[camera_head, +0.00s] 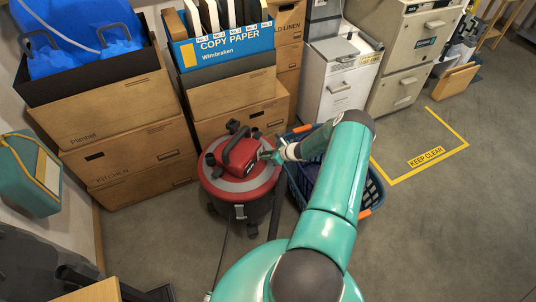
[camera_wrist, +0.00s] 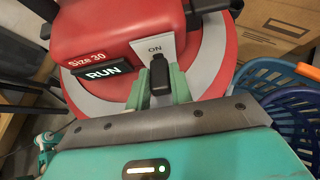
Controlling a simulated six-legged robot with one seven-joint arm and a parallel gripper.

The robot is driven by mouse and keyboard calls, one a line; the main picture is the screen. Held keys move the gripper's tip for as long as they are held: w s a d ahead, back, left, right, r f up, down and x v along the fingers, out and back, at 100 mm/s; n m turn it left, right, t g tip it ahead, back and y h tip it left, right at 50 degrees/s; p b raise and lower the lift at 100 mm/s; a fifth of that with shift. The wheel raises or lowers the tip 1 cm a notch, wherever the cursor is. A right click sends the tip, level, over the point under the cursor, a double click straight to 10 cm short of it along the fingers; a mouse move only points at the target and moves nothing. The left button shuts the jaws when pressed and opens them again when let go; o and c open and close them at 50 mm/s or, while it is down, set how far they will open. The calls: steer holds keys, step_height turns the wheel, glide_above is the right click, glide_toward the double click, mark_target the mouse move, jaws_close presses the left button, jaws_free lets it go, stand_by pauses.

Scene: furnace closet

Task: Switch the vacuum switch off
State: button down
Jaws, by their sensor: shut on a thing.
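The red vacuum (camera_head: 210,172) stands upright on the floor, with a grey ring around its top and a black handle. In the wrist view its red housing (camera_wrist: 110,28) carries a "Size 30" mark and a black "RUN" label. The black vacuum switch (camera_wrist: 159,75) sits on a light plate marked "ON". My gripper (camera_wrist: 159,88) has its two green fingers on either side of the switch, shut on it. In the head view my gripper (camera_head: 268,155) reaches the vacuum's top from the right; its fingertips are small there. The switch's lower part is hidden between the fingers.
A blue basket (camera_head: 300,185) with orange handles stands against the vacuum's right side. Stacked cardboard boxes (camera_head: 130,150) and a Copy Paper box (camera_head: 225,48) stand behind. A hose or cord trails in front. Open floor (camera_head: 450,220) lies to the right.

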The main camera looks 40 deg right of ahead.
steer(key=t, duration=0.1)
steer(key=f+t, duration=0.1)
steer(key=t+y, duration=0.1)
steer(key=shift+s+d+f+t, duration=0.1)
steer(key=shift+s+f+t, duration=0.2)
steer(key=shift+t, duration=0.1)
steer(key=shift+f+t+y, duration=0.45)
steer(key=shift+t+y, duration=0.05)
steer(key=shift+t, duration=0.6)
steer(key=c, duration=1.2)
jaws_free()
steer(key=shift+c, duration=0.2)
steer(key=v, duration=1.3)
steer(key=shift+s, duration=0.4)
